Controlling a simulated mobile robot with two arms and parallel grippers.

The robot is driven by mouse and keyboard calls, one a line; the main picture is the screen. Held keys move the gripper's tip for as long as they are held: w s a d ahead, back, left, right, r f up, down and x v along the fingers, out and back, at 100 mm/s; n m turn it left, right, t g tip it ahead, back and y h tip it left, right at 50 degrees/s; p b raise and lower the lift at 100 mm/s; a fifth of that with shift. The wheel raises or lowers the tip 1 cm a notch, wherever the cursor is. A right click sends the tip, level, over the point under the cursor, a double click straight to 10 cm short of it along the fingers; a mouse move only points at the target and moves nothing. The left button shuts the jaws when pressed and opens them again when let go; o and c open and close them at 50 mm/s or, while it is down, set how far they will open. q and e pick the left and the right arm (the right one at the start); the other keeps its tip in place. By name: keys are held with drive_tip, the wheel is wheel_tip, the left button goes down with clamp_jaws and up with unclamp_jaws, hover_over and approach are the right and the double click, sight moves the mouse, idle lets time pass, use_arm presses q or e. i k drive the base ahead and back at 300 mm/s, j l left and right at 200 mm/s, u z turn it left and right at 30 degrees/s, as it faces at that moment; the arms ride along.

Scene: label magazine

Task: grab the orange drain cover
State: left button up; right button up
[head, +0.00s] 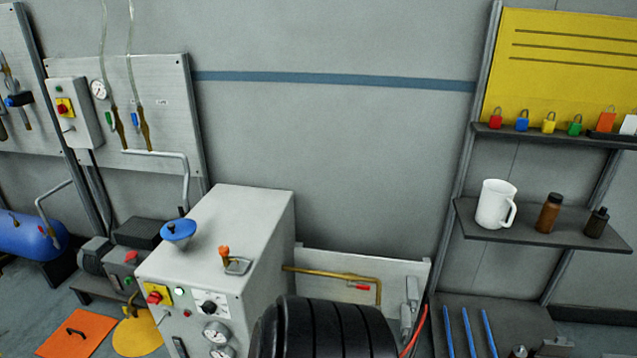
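The orange drain cover (77,334) is a flat orange square with a small black handle on top. It lies on the floor at the lower left of the head view, left of the grey cabinet. Its lower edge is close to the bottom of the picture. Neither of my grippers shows in this view.
A yellow round piece (138,333) lies right of the cover, beside the grey cabinet (240,235) with knobs and gauges. Pump units (125,255) and a blue tank (35,238) stand behind. A black ribbed rounded body (325,328) fills the bottom middle. Shelves (545,235) stand right.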

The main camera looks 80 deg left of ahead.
sight(82, 333)
drive_tip(key=u, duration=4.4)
drive_tip(key=i+u, duration=0.3)
drive_tip(key=i, duration=1.9)
